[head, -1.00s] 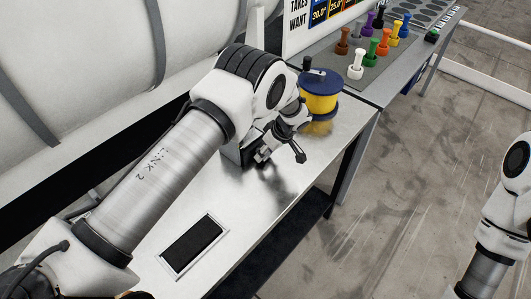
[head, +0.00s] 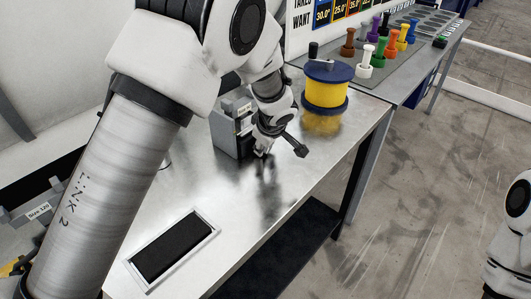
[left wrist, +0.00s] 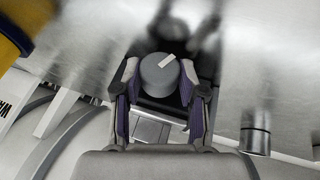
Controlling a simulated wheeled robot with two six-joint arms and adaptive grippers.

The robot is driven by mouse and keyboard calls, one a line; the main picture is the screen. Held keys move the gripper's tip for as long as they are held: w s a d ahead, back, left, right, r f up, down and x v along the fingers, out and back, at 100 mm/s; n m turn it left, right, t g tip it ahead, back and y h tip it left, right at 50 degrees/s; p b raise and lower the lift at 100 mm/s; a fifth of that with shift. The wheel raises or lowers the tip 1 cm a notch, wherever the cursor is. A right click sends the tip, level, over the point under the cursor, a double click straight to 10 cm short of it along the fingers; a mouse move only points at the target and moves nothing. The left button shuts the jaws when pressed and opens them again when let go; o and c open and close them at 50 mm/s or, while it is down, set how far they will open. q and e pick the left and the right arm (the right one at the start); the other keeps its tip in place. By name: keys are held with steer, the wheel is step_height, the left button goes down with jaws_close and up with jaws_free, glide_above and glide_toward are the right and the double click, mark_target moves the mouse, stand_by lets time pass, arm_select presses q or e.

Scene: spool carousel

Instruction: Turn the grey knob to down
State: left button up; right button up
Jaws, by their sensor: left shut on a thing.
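The grey knob (left wrist: 159,76) is round, with a white pointer mark on its face that slants to the upper right in the left wrist view. My left gripper (left wrist: 159,90) is shut on the knob, with one finger on each side of it. In the head view my left gripper (head: 262,150) is beside a grey box (head: 228,133) on the metal table, and the knob is hidden there. My right arm shows at the right edge of the head view, but its gripper is out of view.
A yellow drum with a blue lid (head: 326,88) stands behind and right of my left gripper. A framed black pad (head: 173,247) lies at the table's near end. Several coloured pegs (head: 380,42) stand on a grey board farther back. The table's right edge is clear.

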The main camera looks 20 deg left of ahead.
arm_select(q)
steer(key=o, duration=1.1)
steer(key=shift+o, duration=0.2)
steer(key=v, duration=1.2)
steer(key=shift+d, duration=0.1)
